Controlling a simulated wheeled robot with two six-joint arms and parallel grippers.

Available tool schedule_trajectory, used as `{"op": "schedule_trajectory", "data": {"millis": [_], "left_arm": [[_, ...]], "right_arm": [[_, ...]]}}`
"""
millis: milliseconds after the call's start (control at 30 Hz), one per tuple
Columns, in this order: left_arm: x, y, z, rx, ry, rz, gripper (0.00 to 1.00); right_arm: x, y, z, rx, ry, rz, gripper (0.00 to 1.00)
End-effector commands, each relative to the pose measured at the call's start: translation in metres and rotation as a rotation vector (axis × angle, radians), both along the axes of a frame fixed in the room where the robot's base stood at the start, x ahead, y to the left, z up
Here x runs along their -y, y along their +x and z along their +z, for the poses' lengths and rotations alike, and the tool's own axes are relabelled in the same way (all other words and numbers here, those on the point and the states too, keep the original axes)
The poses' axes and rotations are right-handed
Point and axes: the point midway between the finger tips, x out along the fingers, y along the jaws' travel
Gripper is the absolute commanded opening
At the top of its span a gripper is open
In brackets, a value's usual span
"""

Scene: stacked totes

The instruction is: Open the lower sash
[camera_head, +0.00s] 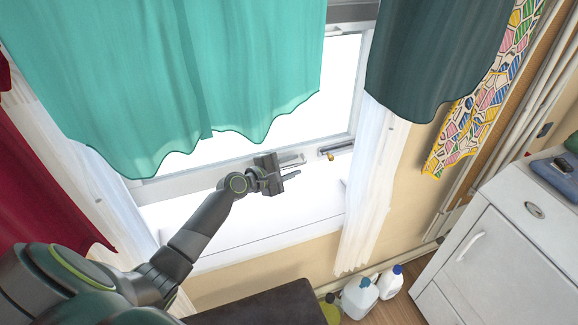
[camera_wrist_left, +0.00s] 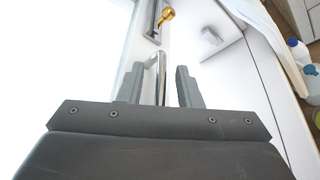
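The window's lower sash (camera_head: 200,178) shows in the head view as a pale bottom rail under bright glass, partly covered by the teal curtain. A silver bar handle (camera_head: 293,160) sits on the rail, and it also shows in the left wrist view (camera_wrist_left: 160,72). To its right is a metal fitting with a gold knob (camera_head: 331,156), seen at the top of the wrist view (camera_wrist_left: 167,14). My left gripper (camera_head: 290,174) is open at the handle. In the wrist view its fingers (camera_wrist_left: 159,86) stand either side of the bar, with gaps visible. My right gripper is out of view.
A teal curtain (camera_head: 200,80) and a dark curtain (camera_head: 425,60) hang before the window. The white sill (camera_head: 260,215) below is mostly clear. A white cabinet (camera_head: 505,265) stands right, with bottles (camera_head: 359,296) on the floor beside it. A dark surface (camera_head: 265,306) lies at the bottom.

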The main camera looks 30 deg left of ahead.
Motion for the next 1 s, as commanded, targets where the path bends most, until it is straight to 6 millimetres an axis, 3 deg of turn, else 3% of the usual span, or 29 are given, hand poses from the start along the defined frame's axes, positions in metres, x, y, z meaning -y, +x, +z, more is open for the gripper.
{"op": "schedule_trajectory", "data": {"millis": [267, 800, 1000], "left_arm": [[-0.009, -0.021, 0.003, -0.002, 0.003, 0.000, 0.32], [-0.051, -0.124, 0.027, -0.003, 0.006, -0.001, 0.32], [-0.061, -0.148, 0.034, -0.001, 0.004, -0.001, 0.32]], "right_arm": [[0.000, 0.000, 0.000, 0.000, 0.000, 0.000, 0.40], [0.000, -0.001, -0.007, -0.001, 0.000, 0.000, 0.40], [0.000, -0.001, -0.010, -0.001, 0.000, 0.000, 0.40]]}}
